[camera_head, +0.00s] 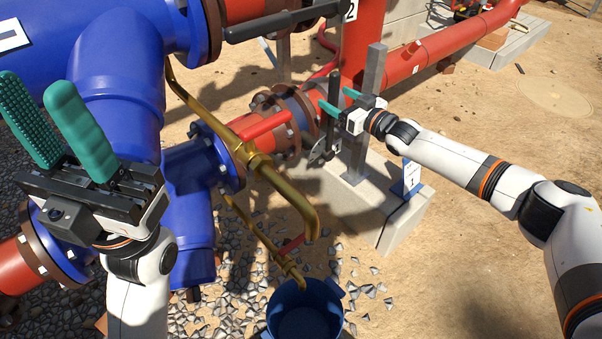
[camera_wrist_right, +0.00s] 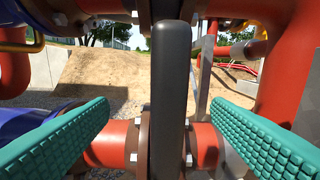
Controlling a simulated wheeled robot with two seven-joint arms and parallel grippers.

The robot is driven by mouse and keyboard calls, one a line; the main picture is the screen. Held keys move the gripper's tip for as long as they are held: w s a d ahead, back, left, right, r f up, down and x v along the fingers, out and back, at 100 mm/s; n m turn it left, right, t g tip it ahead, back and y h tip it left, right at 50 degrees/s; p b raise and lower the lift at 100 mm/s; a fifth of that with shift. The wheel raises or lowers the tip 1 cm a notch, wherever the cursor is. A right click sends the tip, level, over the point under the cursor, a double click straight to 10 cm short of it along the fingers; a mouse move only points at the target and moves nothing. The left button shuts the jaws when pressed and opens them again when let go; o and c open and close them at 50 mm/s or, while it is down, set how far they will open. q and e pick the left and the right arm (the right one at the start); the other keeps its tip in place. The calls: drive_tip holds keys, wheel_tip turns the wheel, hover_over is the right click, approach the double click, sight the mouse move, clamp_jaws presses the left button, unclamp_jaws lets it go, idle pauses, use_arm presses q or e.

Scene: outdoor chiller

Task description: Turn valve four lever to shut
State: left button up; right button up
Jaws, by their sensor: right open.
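A black valve lever (camera_head: 330,117) stands upright on the red flanged pipe in the middle of the head view. It fills the centre of the right wrist view (camera_wrist_right: 168,90) as a dark vertical bar. My right gripper (camera_head: 339,101) is open at this lever, its teal fingers on either side with a visible gap to each in the wrist view. My left gripper (camera_head: 58,115) is open and empty at the left, in front of the blue pipe. No number four is legible, so I cannot confirm this valve's number.
Another black lever (camera_head: 285,22) lies along the upper pipe. A brass pipe (camera_head: 285,187) with red handles bends down above a blue bucket (camera_head: 305,322). A grey post (camera_head: 366,120) stands right beside my right gripper on a concrete block (camera_head: 398,222). Sandy ground at right is open.

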drive_tip(key=p+v, duration=0.4)
drive_tip(key=v, duration=0.2)
drive_tip(key=shift+r, duration=0.15)
drive_tip(key=shift+d, duration=0.1)
drive_tip(key=p+v, duration=0.2)
drive_tip(key=v, duration=0.9)
drive_tip(key=shift+s+d, duration=0.2)
drive_tip(key=shift+s, duration=0.15)
